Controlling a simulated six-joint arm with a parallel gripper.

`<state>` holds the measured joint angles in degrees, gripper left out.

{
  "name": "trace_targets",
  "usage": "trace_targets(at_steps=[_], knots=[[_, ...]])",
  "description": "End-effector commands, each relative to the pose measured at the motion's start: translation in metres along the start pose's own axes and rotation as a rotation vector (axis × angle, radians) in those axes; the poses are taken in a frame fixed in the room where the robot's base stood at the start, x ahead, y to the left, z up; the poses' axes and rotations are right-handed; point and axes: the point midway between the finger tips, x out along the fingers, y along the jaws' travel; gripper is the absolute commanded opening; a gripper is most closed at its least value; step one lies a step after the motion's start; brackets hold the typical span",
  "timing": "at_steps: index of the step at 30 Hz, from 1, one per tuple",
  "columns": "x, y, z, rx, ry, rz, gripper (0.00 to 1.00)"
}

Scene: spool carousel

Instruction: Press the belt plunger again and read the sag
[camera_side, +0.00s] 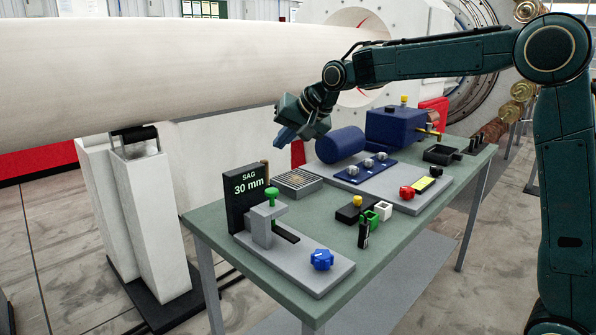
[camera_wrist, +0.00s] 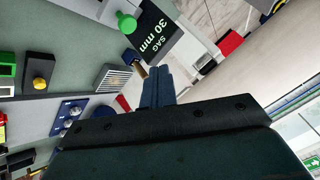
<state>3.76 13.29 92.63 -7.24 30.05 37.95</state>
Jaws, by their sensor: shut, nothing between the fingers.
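The belt tester stands at the near left corner of the bench, on a grey base plate (camera_side: 300,266). Its black display (camera_side: 245,187) reads "SAG 30 mm", and the wrist view shows the same display (camera_wrist: 154,32). The green plunger (camera_side: 271,196) stands upright on a grey block in front of the display. It also shows in the wrist view (camera_wrist: 126,21). A blue star knob (camera_side: 321,259) sits at the plate's right end. My gripper (camera_side: 286,137) is above the back of the bench, apart from the plunger. Its blue fingers (camera_wrist: 156,86) are shut and empty.
A grilled box (camera_side: 297,182) sits behind the tester. A blue cylinder (camera_side: 340,145) and blue motor box (camera_side: 394,128) stand farther back. A red knob (camera_side: 407,192) and green and white blocks (camera_side: 383,210) lie to the right. A large pale roll (camera_side: 150,75) runs behind the bench.

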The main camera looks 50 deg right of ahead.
Motion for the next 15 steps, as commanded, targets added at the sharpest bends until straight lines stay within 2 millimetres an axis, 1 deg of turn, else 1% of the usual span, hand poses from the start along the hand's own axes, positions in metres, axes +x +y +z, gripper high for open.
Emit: trace_targets(at_steps=[1,6,10,15], knots=[[0.009,-0.001,-0.004,0.015,0.002,-0.003,0.0],[0.027,-0.005,-0.014,0.052,0.013,-0.017,0.0],[0.034,-0.007,-0.018,0.066,0.017,-0.022,0.0],[0.035,-0.007,-0.018,0.07,0.018,-0.024,0.0]])
